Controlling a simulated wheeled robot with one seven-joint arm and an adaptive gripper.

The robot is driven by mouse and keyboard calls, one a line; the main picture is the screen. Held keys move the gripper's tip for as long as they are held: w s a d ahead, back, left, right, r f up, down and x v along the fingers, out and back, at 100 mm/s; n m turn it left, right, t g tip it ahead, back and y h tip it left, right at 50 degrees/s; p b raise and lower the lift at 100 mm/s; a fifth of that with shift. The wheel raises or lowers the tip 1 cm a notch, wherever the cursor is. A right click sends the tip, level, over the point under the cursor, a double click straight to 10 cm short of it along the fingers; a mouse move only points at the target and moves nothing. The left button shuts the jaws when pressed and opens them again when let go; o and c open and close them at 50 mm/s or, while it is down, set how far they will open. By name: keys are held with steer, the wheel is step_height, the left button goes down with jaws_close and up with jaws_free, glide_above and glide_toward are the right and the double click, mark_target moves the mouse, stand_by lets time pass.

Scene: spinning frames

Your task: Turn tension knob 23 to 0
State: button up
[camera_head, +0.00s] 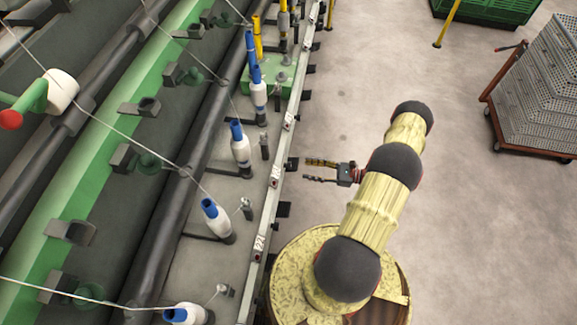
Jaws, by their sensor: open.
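A row of small black tension knobs sticks out from the right side of the long grey rail (265,215). One black knob (292,163) is just left of my gripper (306,170), beside a small white label (275,176) whose number is too small to read surely. Another black knob (283,210) sits lower on the rail, above a label (259,243) that seems to read 22. My gripper is open and empty, its two fingers pointing left at the rail, with a small gap to the nearest knob. Which knob is 23, and any dial setting, I cannot tell.
Spindles with white yarn and blue tops (240,150) stand left of the rail, with threads running up to the green machine frame (105,150). A green crate (490,10) stands at the back.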

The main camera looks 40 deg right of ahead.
mark_target(287, 165)
steer(key=b+x, duration=0.1)
steer(key=x, duration=0.6)
steer(key=shift+w+a, duration=0.2)
steer(key=shift+a, duration=0.1)
steer(key=c, duration=0.4)
steer(key=c, duration=0.7)
jaws_close()
